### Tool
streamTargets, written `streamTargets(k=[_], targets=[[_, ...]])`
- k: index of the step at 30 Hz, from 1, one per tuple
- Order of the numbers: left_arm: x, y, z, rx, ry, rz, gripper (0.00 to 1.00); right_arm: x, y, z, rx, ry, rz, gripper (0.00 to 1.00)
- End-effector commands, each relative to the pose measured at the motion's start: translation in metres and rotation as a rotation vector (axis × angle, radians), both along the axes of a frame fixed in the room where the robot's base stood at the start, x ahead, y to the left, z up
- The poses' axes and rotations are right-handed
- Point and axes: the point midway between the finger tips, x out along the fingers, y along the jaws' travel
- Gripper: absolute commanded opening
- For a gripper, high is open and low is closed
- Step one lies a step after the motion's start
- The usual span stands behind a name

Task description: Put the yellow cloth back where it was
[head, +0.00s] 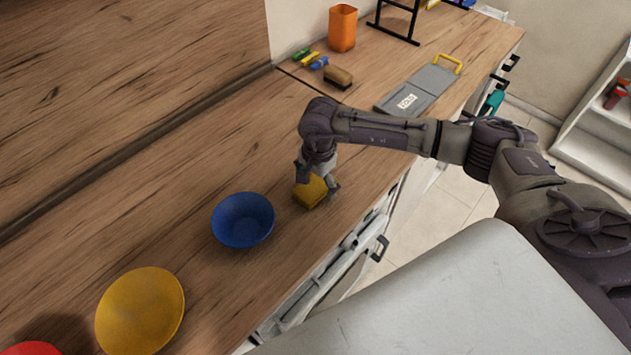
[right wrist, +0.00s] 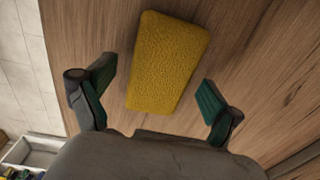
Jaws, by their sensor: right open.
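The yellow cloth (head: 310,192) is a thick, fuzzy folded block lying on the wooden counter, to the right of the blue bowl. My right gripper (head: 317,184) points down at it, and partly covers it in the head view. In the right wrist view the cloth (right wrist: 166,62) lies beyond and between the two spread fingers of my right gripper (right wrist: 157,92). The fingers look apart from the cloth, one on each side, with nothing held. My left gripper is not in view.
A blue bowl (head: 243,220), a yellow plate (head: 140,311) and a red item (head: 32,349) stand to the left. Farther back are a brown sponge or brush (head: 338,77), a grey board (head: 432,82), an orange cup (head: 342,28) and a black rack (head: 396,22). Bare counter lies between.

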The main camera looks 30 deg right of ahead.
Motion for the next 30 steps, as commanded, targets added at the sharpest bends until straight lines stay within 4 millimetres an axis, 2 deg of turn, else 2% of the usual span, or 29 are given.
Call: streamTargets(k=[9,16,21,30], targets=[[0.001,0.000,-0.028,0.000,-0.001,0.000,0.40,-0.001,-0.001,0.062,0.001,-0.010,0.001,0.91],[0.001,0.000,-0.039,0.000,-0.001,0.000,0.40,-0.004,-0.002,0.102,0.001,-0.007,0.000,0.91],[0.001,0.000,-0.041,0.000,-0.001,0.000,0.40,-0.006,-0.002,0.116,0.002,-0.005,0.000,0.91],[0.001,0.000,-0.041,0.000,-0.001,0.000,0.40,-0.006,-0.002,0.118,0.001,-0.003,0.000,0.91]])
